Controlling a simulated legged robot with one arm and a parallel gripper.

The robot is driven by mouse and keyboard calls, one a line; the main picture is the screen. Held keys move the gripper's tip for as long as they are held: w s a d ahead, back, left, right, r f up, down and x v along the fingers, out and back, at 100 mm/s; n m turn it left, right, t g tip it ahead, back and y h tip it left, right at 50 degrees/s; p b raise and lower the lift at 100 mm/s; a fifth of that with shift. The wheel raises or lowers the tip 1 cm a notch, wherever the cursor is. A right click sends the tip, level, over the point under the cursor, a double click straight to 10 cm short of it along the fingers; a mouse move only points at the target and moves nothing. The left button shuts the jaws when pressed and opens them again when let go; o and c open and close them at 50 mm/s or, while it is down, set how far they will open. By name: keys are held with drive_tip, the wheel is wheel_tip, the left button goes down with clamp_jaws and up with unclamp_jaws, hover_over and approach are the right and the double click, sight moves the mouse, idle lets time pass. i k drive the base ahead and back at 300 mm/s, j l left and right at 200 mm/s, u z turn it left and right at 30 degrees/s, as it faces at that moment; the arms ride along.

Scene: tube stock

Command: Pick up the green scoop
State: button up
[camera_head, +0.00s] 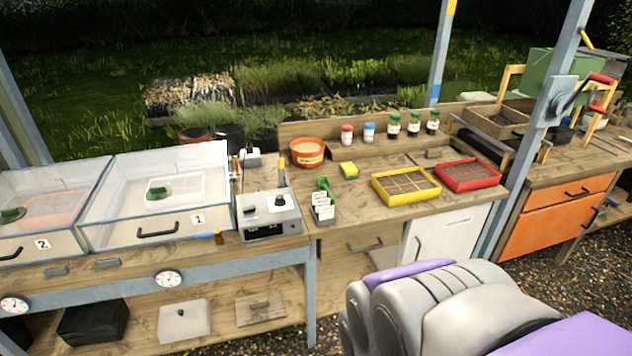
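A small green object (323,184), which looks like the green scoop, is on the wooden bench (390,225) near the middle of the view. It is right behind a small holder of white tags (322,208), which hides its lower part. I cannot make out its handle clearly. My gripper's fingers do not show; only grey and purple parts of my own body fill the bottom right, apart from the bench.
A grey control box (268,215) stands left of the scoop, an orange pot (307,152) behind it. A yellow-green sponge (349,170), yellow tray (406,185) and red tray (468,175) lie to the right. Clear-lidded boxes (160,190) stand left. Blue-grey posts (532,130) rise at right.

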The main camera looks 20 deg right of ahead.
sight(323, 183)
drive_tip(key=z, duration=1.4)
drive_tip(key=i+u, duration=0.35)
drive_tip(key=i, duration=0.85)
drive_tip(key=u, duration=1.55)
